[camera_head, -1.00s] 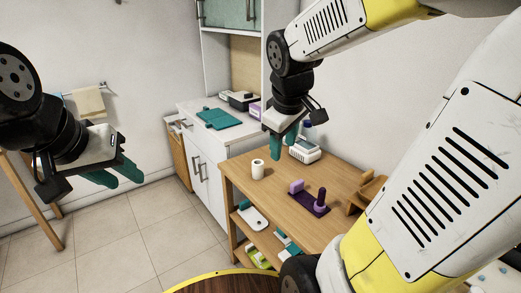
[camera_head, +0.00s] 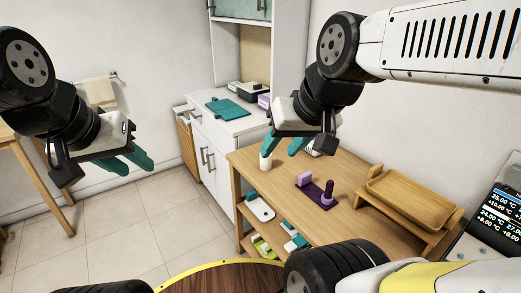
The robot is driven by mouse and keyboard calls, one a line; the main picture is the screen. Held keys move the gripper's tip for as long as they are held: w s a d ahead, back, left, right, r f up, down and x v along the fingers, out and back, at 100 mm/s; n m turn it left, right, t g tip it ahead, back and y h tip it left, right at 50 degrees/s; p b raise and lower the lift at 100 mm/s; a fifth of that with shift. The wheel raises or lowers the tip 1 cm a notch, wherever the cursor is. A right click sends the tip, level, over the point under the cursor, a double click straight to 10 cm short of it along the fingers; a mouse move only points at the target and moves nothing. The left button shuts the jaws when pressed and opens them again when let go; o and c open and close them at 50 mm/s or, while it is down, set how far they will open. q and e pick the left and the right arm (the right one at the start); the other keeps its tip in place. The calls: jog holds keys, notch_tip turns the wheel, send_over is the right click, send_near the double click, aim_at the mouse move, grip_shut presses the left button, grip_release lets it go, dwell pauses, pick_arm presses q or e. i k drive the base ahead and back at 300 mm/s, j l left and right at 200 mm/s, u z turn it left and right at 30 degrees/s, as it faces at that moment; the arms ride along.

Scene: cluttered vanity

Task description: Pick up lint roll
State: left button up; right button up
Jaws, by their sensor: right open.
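A small white roll, which looks like the lint roll (camera_head: 265,164), stands upright near the left end of the wooden table (camera_head: 285,188). My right gripper (camera_head: 283,150) is open, its teal fingers apart and pointing down. One finger overlaps the top of the roll in the picture; I cannot tell if it touches. No object shows between the fingers. My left gripper (camera_head: 128,165) hangs over the floor at the left, away from the table. Its two teal fingers lie close together in this view, and nothing is seen in it.
A purple stand (camera_head: 317,190) with a mauve block and a peg is right of the roll. A white device (camera_head: 312,148) is partly hidden behind the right gripper. A wooden tray (camera_head: 410,196) sits at the right. A white cabinet (camera_head: 215,155) adjoins the table's far left.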

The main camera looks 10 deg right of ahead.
aim_at(265, 164)
jog(key=i+j+z, duration=0.25)
jog(key=i, duration=0.2)
jog(key=i+j+z, duration=0.25)
jog(key=i+j, duration=0.15)
